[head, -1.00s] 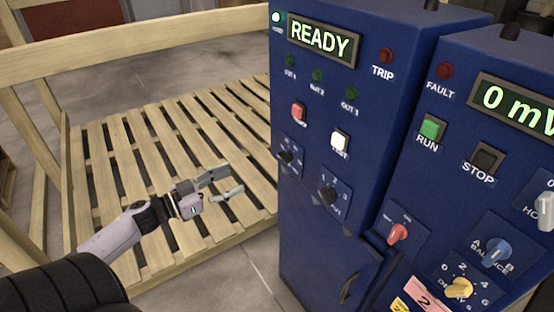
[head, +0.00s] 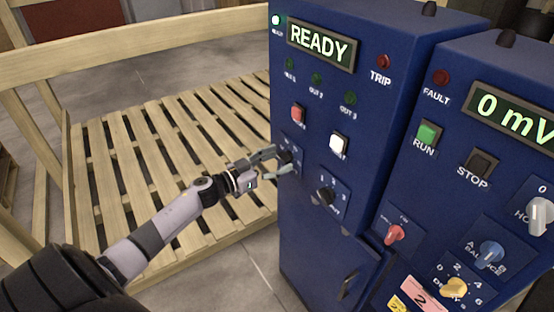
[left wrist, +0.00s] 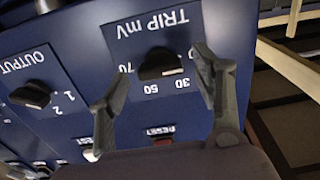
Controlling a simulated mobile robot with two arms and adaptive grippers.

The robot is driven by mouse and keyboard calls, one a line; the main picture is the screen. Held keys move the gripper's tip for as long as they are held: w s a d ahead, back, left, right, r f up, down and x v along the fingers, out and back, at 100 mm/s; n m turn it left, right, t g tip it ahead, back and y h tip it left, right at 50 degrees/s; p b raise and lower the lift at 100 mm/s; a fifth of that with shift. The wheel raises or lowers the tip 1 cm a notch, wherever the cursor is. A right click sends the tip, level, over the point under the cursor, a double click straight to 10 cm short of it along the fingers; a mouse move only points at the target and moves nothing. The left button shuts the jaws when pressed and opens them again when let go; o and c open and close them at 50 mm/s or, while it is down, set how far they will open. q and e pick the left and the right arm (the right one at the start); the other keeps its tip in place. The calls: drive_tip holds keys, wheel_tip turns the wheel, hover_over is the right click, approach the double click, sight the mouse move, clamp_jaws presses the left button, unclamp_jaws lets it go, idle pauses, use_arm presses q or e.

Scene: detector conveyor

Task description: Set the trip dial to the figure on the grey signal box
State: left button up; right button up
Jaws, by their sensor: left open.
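The trip dial (left wrist: 160,66) is a black knob on the blue cabinet, under the label TRIP mV, which appears upside down in the left wrist view. The figures 70, 50 and 30 are readable around it; another is partly hidden by a finger. A light mark on the knob lies toward the 30 side, but its exact setting is unclear. My left gripper (left wrist: 160,85) is open, one finger on each side of the knob; contact cannot be told. In the head view my left gripper (head: 279,162) partly covers the dial. No grey signal box is seen.
The blue cabinet (head: 310,225) carries a READY display (head: 320,45), a red button (head: 297,114), a white button (head: 338,145) and the OUTPUT knob (head: 325,196). A second cabinet with a 0 mV display (head: 518,118) stands right.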

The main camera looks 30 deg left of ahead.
use_arm(q)
drive_tip(key=shift+w, duration=0.15)
drive_tip(key=shift+c, duration=1.4)
drive_tip(key=c, duration=0.9)
